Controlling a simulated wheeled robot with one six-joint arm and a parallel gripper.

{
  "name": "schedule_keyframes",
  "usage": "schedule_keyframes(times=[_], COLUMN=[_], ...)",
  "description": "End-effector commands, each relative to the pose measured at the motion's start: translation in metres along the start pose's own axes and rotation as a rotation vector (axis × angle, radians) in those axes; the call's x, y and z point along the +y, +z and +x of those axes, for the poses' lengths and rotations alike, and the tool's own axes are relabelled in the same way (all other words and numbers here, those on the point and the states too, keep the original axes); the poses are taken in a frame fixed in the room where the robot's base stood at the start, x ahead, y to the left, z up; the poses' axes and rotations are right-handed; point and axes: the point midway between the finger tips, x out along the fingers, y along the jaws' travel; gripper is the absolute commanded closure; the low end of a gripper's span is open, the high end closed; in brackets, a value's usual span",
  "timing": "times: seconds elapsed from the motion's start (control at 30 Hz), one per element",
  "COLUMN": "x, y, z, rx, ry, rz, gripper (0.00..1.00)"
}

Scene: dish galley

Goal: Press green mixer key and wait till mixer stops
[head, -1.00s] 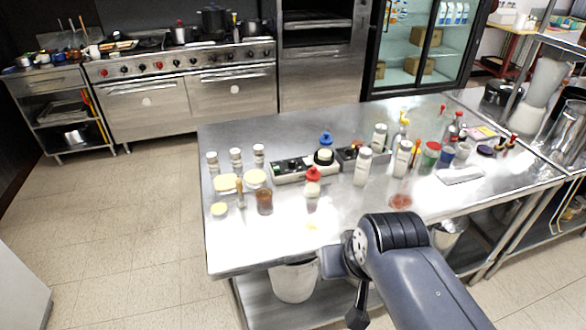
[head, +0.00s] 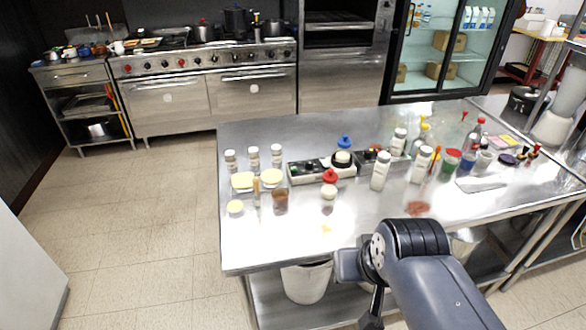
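A blender-like machine with a pale jug, perhaps the mixer (head: 567,98), stands at the right edge of the head view, partly cut off. I cannot make out a green key on it or tell whether it is running. A low control box (head: 308,173) with dark fittings lies in the middle of the steel table (head: 260,245); its small keys are too small to read. My dark grey arm reaches up from the bottom of the picture in front of the table. My gripper cannot be made out in this view.
Several white-capped jars, such as one jar (head: 380,171), a red-topped bottle (head: 329,184) and a brown cup (head: 280,201) crowd the table. A bin (head: 306,282) stands below it. The stove (head: 205,85) and fridge (head: 450,50) are behind. The floor (head: 150,220) at left is clear.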

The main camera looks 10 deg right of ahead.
Motion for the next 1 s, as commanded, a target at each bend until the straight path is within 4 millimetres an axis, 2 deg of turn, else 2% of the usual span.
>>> schedule_keyframes(times=[0.03,0.33,1.0], x=[0.0,0.0,0.0], y=[0.0,0.0,0.0], z=[0.0,0.0,0.0], rx=[0.0,0.0,0.0], ry=[0.0,0.0,0.0], rz=[0.0,0.0,0.0], gripper=[0.76,1.0,1.0])
